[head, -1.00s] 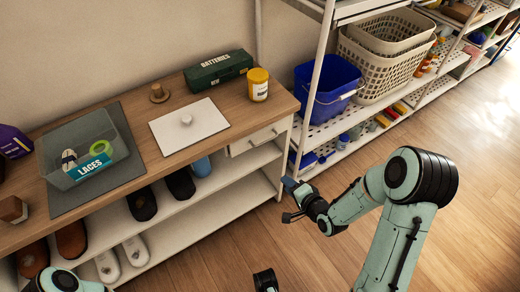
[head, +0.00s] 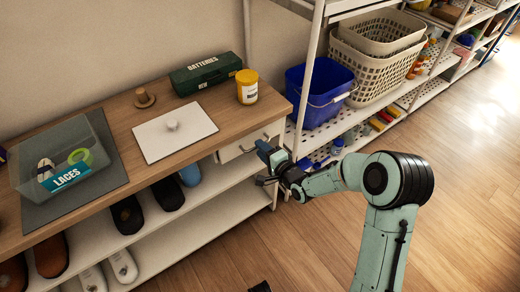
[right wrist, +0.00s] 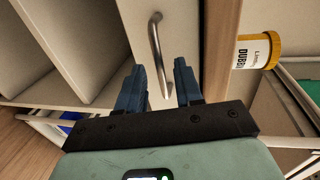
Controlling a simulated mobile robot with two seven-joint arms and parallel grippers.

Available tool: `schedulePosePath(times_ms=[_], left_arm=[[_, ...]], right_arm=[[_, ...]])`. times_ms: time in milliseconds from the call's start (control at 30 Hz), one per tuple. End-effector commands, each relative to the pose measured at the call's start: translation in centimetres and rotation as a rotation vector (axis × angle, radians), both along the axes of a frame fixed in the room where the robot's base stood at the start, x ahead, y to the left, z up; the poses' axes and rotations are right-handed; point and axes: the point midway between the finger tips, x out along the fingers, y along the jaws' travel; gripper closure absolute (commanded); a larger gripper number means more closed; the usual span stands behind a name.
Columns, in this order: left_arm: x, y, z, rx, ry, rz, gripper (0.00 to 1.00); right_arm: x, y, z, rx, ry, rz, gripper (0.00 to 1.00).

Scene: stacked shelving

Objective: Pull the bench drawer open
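The bench drawer (head: 236,149) is a pale front under the right end of the wooden bench top, and it looks shut. Its metal bar handle (head: 255,143) is partly behind my right gripper (head: 267,165) in the head view. In the right wrist view, the drawer front (right wrist: 183,28) faces me and the curved handle (right wrist: 155,35) runs between the two blue fingers of my right gripper (right wrist: 159,66). The fingers are open, one on each side of the handle's near end, with gaps visible. A dark bit at the head view's bottom edge may be my left gripper (head: 260,287); its fingers are hidden.
On the bench top (head: 118,115) stand a yellow-lidded jar (head: 247,88), a batteries box (head: 206,73), a white board (head: 190,138) and a laces bin (head: 30,178). Shoes sit on shelves below. A shelving post (head: 310,75) stands close right of the drawer. Floor in front is clear.

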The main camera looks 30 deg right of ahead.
Motion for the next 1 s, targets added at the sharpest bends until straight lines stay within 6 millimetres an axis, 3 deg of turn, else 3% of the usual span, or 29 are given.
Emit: schedulePosePath(times_ms=[133,433,467,567,1000], left_arm=[[0.27,0.13,-0.22,0.003,-0.008,0.003,0.46],[0.33,0.17,-0.23,0.004,-0.010,0.004,0.46],[0.34,0.16,-0.23,0.004,-0.010,0.004,0.46],[0.33,0.15,-0.23,0.004,-0.010,0.004,0.46],[0.31,0.14,-0.24,0.004,-0.009,0.004,0.46]], right_arm=[[1.13,0.12,-0.22,0.000,-0.001,0.000,0.65],[1.35,0.13,-0.28,0.000,0.000,0.000,0.65],[1.35,0.13,-0.28,0.000,0.000,0.000,0.68],[1.34,0.12,-0.27,0.000,0.000,0.000,1.00],[1.32,0.12,-0.27,0.000,0.000,0.000,1.00]])
